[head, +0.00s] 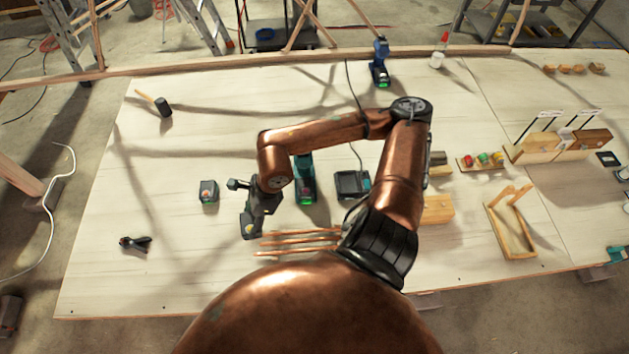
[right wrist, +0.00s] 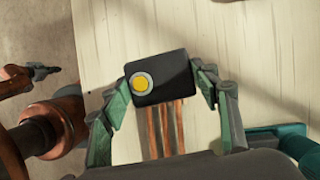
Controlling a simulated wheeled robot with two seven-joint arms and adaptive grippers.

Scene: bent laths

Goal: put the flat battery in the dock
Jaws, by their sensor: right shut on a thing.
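My right gripper (head: 250,228) is shut on a dark, block-shaped battery with a round yellow spot; the battery (right wrist: 175,80) sits between its fingers in the right wrist view. In the head view the gripper and battery are left of the copper-coloured laths. The dock (head: 352,185), a dark charger-like box, lies on the table to the right, partly beside my arm. A second dark battery (head: 208,192) with a small reddish mark stands on the table, up and left of my gripper. My left gripper is not clearly shown.
A teal drill (head: 304,182) stands between my right gripper and the dock. Several laths (head: 295,242) lie near the front edge. A black tool (head: 135,243) and a mallet (head: 160,104) lie left. A wooden frame (head: 512,232) is at right. The table's left part is mostly clear.

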